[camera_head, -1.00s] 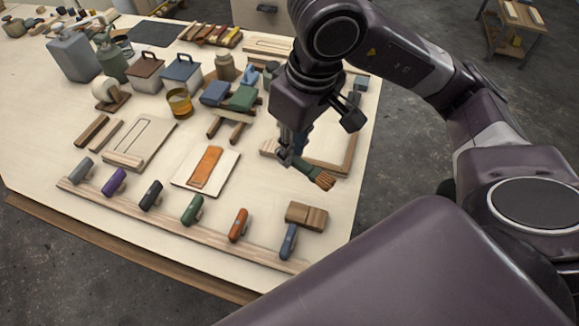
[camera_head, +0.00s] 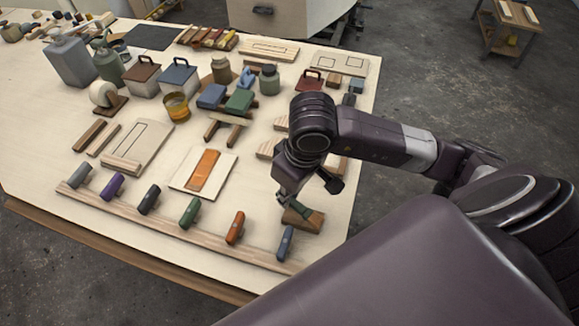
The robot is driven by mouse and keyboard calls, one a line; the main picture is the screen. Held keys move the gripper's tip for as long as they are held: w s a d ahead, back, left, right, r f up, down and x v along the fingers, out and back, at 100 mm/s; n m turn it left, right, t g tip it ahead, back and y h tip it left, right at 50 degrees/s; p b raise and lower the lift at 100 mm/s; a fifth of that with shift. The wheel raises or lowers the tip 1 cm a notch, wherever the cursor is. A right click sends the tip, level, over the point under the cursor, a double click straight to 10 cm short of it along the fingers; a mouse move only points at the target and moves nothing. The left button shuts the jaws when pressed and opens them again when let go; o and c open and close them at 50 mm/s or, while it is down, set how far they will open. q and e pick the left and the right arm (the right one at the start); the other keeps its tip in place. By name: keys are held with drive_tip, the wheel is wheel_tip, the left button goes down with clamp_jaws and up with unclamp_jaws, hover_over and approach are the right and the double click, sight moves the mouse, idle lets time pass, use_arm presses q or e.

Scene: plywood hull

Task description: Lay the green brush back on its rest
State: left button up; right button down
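My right gripper (camera_head: 291,199) is low over the wooden block (camera_head: 314,223) at the right end of the long rail. The wrist hides most of its fingers. A green part of the brush (camera_head: 292,214) shows just under the gripper, in front of the block. The rest of the brush is hidden, and I cannot tell whether it touches the block. Another green handle (camera_head: 190,212) stands on the rail (camera_head: 160,221), among grey, purple, black, orange and blue ones. My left gripper is out of view.
The blue handle (camera_head: 285,243) stands close in front of the gripper. A board with an orange strip (camera_head: 204,171) lies to the left. Jars, tins and a yellow cup (camera_head: 177,107) stand farther back. The table's right edge is near my arm.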

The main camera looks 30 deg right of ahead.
wheel_tip(320, 180, down, 3)
drive_tip(key=shift+s+f+p, duration=0.1)
drive_tip(key=shift+s+p, duration=0.05)
drive_tip(key=shift+p, duration=0.2)
drive_tip(key=shift+f, duration=0.35)
drive_tip(key=c, duration=1.8)
unclamp_jaws()
drive_tip(key=shift+r, duration=0.1)
drive_tip(key=shift+c, duration=0.2)
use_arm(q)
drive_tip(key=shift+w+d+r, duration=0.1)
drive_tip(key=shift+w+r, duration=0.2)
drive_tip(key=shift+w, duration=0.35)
